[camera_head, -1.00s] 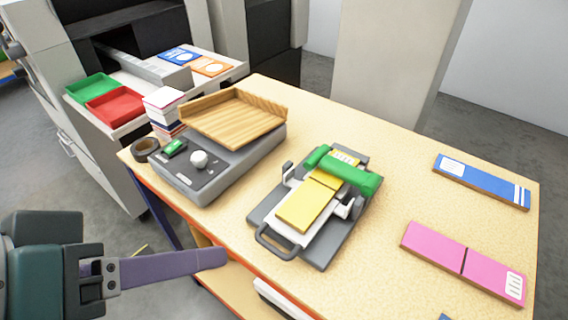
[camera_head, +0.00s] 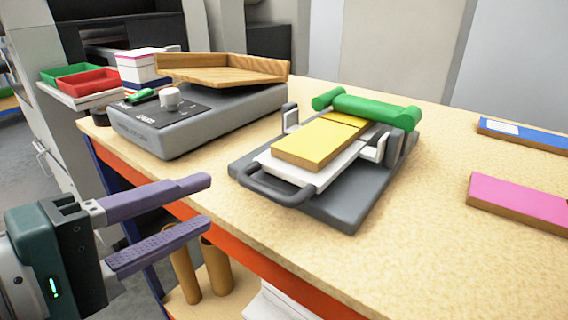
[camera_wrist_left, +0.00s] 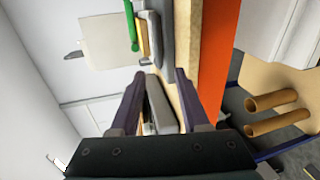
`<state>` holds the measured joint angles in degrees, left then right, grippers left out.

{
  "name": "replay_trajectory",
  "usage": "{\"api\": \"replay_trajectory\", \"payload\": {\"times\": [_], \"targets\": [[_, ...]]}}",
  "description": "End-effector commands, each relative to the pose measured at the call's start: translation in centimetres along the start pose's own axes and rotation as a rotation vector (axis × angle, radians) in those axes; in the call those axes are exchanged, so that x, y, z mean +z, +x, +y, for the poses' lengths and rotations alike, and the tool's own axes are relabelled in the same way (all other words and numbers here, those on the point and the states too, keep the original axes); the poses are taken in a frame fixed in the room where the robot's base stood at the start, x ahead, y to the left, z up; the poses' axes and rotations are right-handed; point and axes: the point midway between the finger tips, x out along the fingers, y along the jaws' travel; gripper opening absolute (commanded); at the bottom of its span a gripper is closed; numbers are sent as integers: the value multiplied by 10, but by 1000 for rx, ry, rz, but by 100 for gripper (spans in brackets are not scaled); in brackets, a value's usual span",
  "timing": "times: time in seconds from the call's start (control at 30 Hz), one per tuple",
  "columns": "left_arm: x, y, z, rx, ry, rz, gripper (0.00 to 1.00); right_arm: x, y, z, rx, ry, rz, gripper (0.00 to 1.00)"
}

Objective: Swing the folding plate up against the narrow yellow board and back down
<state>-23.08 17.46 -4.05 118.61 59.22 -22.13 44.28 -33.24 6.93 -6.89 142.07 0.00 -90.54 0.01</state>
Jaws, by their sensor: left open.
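The narrow yellow board (camera_head: 315,146) lies flat, with a crease line across it, on a white folding plate (camera_head: 262,158). The plate lies down on a grey base (camera_head: 340,212) and has a dark grey loop handle (camera_head: 278,190) at its front. A green bar (camera_head: 366,107) crosses the board's far end. My left gripper (camera_head: 208,202) is open and empty, left of the handle and apart from it, off the table's front edge. In the left wrist view its two fingers (camera_wrist_left: 160,73) are spread, with the green bar (camera_wrist_left: 131,25) beyond. My right gripper is not in view.
A grey machine (camera_head: 200,132) with a wooden tray (camera_head: 220,68) stands left of the base. A pink board (camera_head: 522,205) and a blue board (camera_head: 525,134) lie to the right. Cardboard tubes (camera_head: 215,268) stand below the tabletop.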

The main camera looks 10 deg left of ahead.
Motion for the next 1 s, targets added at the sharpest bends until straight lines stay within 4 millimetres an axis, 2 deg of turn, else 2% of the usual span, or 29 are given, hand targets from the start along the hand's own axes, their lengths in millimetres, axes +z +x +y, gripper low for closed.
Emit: {"api": "replay_trajectory", "payload": {"times": [0.3, 0.43, 0.6, 0.83, 1.0], "targets": [[1, 59, 2, 2, 0, -2, 46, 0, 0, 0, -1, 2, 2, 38], [1, 77, 1, 0, 1, -3, 46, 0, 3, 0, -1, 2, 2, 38], [2, 86, 1, -1, 4, -3, 46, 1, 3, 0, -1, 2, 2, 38], [2, 87, 1, -2, 4, -3, 46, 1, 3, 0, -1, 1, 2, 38], [2, 86, 1, -2, 4, -3, 28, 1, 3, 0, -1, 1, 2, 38]]}}
